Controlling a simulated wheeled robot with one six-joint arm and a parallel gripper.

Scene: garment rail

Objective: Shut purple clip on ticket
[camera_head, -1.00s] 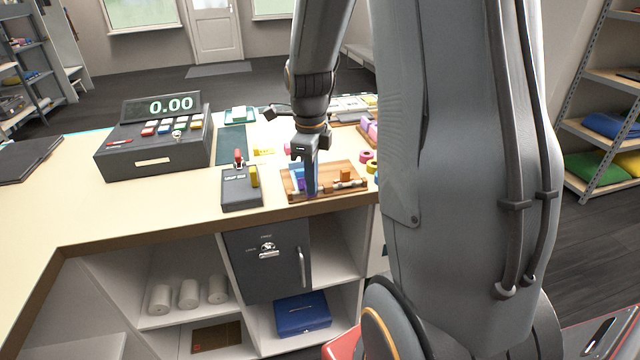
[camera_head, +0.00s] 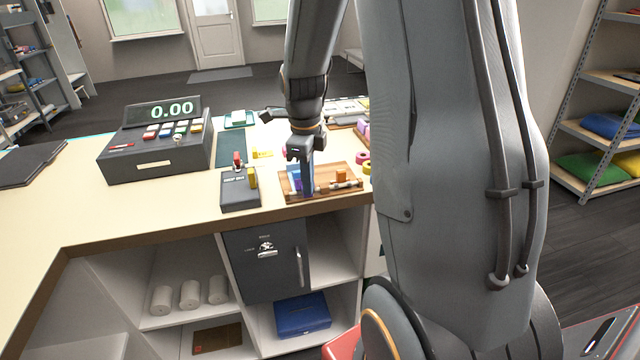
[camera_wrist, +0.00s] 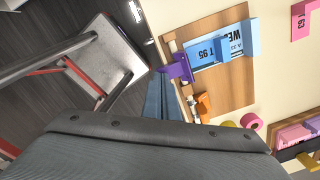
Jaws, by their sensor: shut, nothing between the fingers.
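A light blue ticket (camera_wrist: 213,52) with black print lies on a wooden board (camera_wrist: 236,92) in the wrist view; part of it shows in the head view (camera_head: 294,174). The purple clip (camera_wrist: 180,68) sits at the board's left edge in the wrist view, against the ticket's end. I cannot tell whether its jaws are open or shut. My gripper (camera_head: 307,192) points down over the board's left part in the head view, largely hiding the clip there. Its fingers are shut and empty, and in the wrist view (camera_wrist: 161,98) they are just below and left of the clip.
An orange clip (camera_wrist: 202,103) sits on the same board edge. A dark box with a yellow piece (camera_head: 240,190) stands left of the board. A register (camera_head: 155,145) is further left. Tape rolls (camera_wrist: 250,121) and a pink tag (camera_wrist: 304,20) lie to the right.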

